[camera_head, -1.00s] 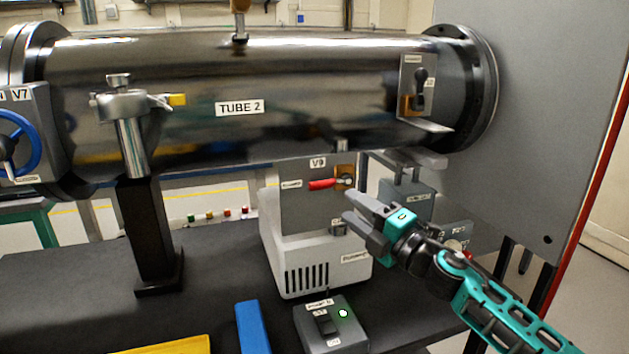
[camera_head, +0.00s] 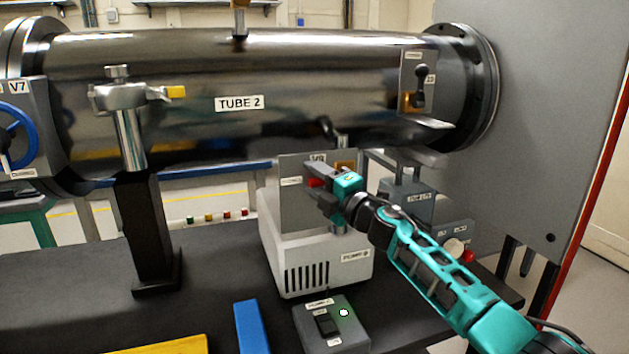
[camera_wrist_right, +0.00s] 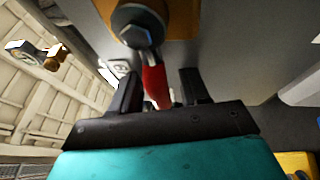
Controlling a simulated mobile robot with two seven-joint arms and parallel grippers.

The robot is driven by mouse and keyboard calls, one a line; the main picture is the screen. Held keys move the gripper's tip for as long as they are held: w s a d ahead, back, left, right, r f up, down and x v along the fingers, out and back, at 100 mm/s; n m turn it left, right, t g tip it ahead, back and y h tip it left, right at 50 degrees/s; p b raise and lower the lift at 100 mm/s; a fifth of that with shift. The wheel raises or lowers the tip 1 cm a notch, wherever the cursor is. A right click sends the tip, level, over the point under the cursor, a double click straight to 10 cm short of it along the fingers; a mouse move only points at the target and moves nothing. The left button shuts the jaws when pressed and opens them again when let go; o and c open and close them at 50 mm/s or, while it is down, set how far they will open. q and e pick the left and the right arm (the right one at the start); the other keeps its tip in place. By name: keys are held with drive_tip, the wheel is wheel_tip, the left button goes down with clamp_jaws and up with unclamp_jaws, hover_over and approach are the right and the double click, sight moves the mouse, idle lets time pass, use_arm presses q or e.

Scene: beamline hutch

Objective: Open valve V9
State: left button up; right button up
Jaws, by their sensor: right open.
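Valve V9 is on a grey panel (camera_head: 291,208) above the white pump below the tube. Its red lever (camera_head: 315,182) is mostly hidden behind my right gripper in the head view. In the right wrist view the red lever (camera_wrist_right: 156,84) runs from a bolt on an orange-brown mount (camera_wrist_right: 139,20) down between the two fingers. My right gripper (camera_head: 318,190) is open, its fingers on either side of the lever. I cannot tell whether they touch it. It also shows in the right wrist view (camera_wrist_right: 160,92). My left gripper is not in view.
The steel tube labelled TUBE 2 (camera_head: 200,75) spans above. The pump (camera_head: 312,265) stands on the dark table, with a switch box (camera_head: 331,325) in front. A blue block (camera_head: 252,327) lies nearby. A grey wall panel (camera_head: 545,120) stands at right.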

drive_tip(key=shift+c, duration=0.3)
clamp_jaws()
idle(0.4)
